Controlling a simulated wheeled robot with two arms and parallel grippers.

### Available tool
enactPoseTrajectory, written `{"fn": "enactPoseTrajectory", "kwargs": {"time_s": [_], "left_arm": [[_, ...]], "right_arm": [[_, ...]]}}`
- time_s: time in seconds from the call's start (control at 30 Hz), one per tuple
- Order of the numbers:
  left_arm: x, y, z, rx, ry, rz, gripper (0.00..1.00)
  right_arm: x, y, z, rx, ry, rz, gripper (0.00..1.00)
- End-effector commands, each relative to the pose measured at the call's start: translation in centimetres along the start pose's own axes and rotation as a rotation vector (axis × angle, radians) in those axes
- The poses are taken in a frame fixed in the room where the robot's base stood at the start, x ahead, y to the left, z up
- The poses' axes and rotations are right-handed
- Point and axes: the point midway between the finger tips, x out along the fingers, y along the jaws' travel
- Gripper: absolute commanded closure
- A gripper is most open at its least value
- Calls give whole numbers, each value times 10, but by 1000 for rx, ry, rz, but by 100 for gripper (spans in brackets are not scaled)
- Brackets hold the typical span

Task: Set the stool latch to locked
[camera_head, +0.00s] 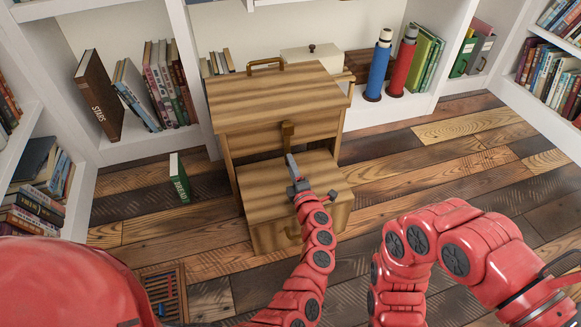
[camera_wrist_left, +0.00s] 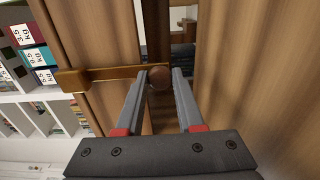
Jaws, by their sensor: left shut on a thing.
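The wooden step stool (camera_head: 270,100) stands on the plank floor, with a lower step (camera_head: 320,180) in front of its upper box. A brass fitting (camera_head: 287,134) of the latch shows on its front, below the top. In the left wrist view a brass latch bar (camera_wrist_left: 105,73) runs across the wood and ends in a round brown knob (camera_wrist_left: 160,78). My left gripper (camera_head: 290,158) reaches in over the lower step. Its fingertips (camera_wrist_left: 160,73) are closed around the knob, one on each side. My right arm is bent at the right; its gripper is out of the frame.
White bookshelves surround the stool. A blue bottle (camera_head: 379,65) and a red bottle (camera_head: 402,62) stand behind it to the right. A green book (camera_head: 179,178) stands on the floor at left. A slatted crate (camera_head: 165,290) lies at lower left. Floor right of the stool is clear.

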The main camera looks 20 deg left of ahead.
Motion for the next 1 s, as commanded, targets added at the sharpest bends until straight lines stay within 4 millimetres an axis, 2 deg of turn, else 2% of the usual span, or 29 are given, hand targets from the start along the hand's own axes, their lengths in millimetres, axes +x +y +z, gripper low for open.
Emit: {"fn": "enactPoseTrajectory", "kwargs": {"time_s": [0.27, 0.3, 0.43, 0.83, 1.0], "left_arm": [[-1, 0, 2, -2, -5, -2, 100], [-1, 0, 2, -2, -5, -2, 56], [0, 0, 2, -1, -4, -1, 33], [0, 0, 0, 2, -1, 0, 33], [0, 5, -6, 84, -1, -1, 33]], "right_arm": [[0, 0, 0, 0, -1, -1, 54], [0, 0, 0, 0, -1, -1, 54], [0, 0, 0, 0, -1, -1, 54], [0, 0, 1, 0, -1, -2, 54], [1, -2, 16, 0, -2, -2, 54]]}}
